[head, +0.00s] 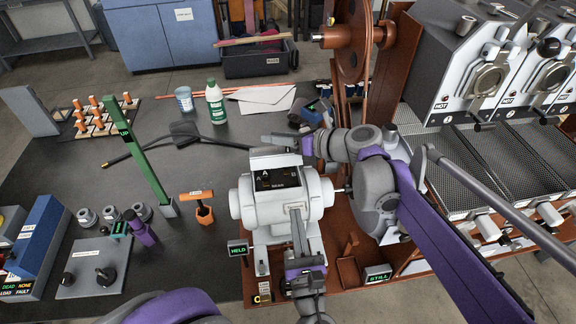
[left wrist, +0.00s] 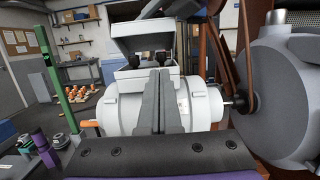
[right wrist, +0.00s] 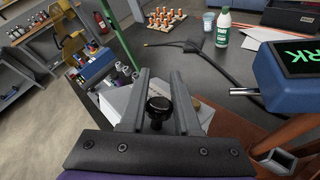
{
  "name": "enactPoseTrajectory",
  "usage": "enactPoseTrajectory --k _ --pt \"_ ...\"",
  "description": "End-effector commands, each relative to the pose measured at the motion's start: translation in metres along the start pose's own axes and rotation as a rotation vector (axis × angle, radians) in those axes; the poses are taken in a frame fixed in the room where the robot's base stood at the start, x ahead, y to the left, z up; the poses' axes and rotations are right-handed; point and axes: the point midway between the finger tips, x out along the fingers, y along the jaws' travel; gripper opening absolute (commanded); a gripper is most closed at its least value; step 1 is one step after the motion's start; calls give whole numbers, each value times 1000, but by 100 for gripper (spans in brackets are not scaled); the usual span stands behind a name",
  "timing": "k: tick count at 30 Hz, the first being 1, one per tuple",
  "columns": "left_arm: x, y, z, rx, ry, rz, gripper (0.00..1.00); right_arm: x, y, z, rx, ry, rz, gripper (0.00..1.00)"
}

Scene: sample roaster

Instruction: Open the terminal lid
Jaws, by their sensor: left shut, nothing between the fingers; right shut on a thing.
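The white motor (head: 283,205) stands on the bench with its terminal box on top. The terminal lid (head: 275,161) is tilted up at the box's far side; the left wrist view also shows the raised lid (left wrist: 155,43), with dark terminals below it. My right gripper (head: 285,139) is by the lid's top. In the right wrist view its fingers are on either side of a black knob (right wrist: 157,106), apparently the lid's, and are shut on it. My left gripper (head: 297,222) is shut and empty, its fingers in front of the motor's near side.
A green post (head: 143,162) and an orange-handled tool (head: 203,208) are left of the motor. A flywheel, roasters and trays (head: 478,170) are at the right. A bottle (head: 215,103) and cup (head: 184,99) stand behind. Small signs (head: 377,274) sit in front.

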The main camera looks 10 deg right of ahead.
Motion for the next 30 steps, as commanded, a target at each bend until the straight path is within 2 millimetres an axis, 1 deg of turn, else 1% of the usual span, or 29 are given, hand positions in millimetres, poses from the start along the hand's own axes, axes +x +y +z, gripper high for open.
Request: enactPoseTrajectory --k 5,15,18,21,25,30 --pt "27 2 0 4 -1 5 0 0 -2 -2 -3 3 -5 0" --pt "100 2 0 2 1 5 0 0 -2 -2 -3 4 -4 0" --pt "108 2 12 0 1 2 0 0 -2 -2 -3 4 -4 0" --pt "116 2 20 0 1 2 0 0 -2 -2 -4 4 -5 0" --pt "122 2 26 -1 1 2 0 0 -2 -2 -4 4 -4 0" --pt "124 1 28 -1 1 2 0 0 -2 -2 -4 4 -4 0"
